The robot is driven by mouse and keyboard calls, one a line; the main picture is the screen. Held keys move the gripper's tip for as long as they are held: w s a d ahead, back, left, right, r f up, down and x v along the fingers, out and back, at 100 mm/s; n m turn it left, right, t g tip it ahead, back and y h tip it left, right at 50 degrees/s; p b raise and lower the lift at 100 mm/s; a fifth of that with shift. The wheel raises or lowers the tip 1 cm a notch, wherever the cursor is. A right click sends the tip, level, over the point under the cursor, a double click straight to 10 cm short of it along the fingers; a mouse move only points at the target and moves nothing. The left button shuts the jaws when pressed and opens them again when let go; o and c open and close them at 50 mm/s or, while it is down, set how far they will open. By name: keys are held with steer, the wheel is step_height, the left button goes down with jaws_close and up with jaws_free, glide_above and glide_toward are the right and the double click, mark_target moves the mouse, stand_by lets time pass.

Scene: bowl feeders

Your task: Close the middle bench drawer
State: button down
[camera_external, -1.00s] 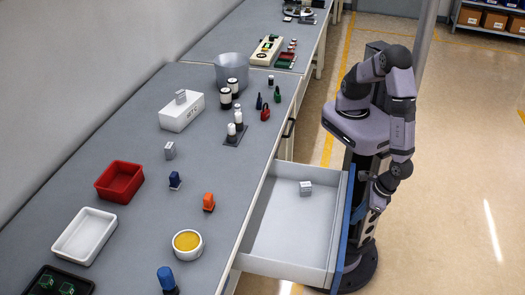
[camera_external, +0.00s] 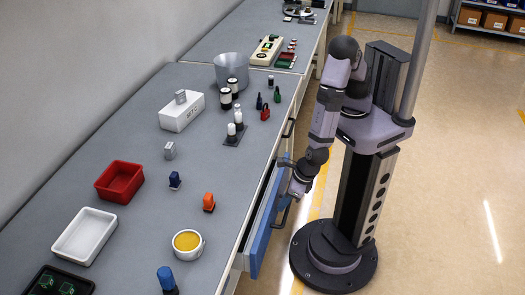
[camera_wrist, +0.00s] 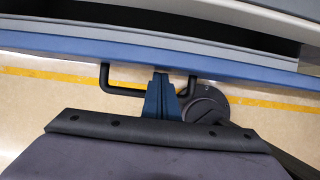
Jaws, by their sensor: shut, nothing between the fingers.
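The middle bench drawer has a blue front (camera_external: 262,235) and now stands only slightly out from the bench. In the wrist view its blue front (camera_wrist: 60,47) runs across the picture, with a grey inner edge and a dark gap between it and the bench. Its black bar handle (camera_wrist: 118,90) sticks out from the front. My gripper (camera_wrist: 161,80) is shut and empty, its fingertips at the drawer front between the handle's two posts. In the external view my gripper (camera_external: 292,194) is at the outer face of the drawer. Contact is hard to confirm.
The grey bench top (camera_external: 140,225) holds a red tray (camera_external: 119,182), a white tray (camera_external: 84,236), a yellow-filled cup (camera_external: 187,244), bottles and small parts. Another bench drawer handle (camera_external: 289,127) is farther back. The floor right of my base is clear.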

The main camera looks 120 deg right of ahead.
mark_target(271, 201)
steer(key=shift+w+d, duration=1.5)
steer(key=shift+w, duration=0.1)
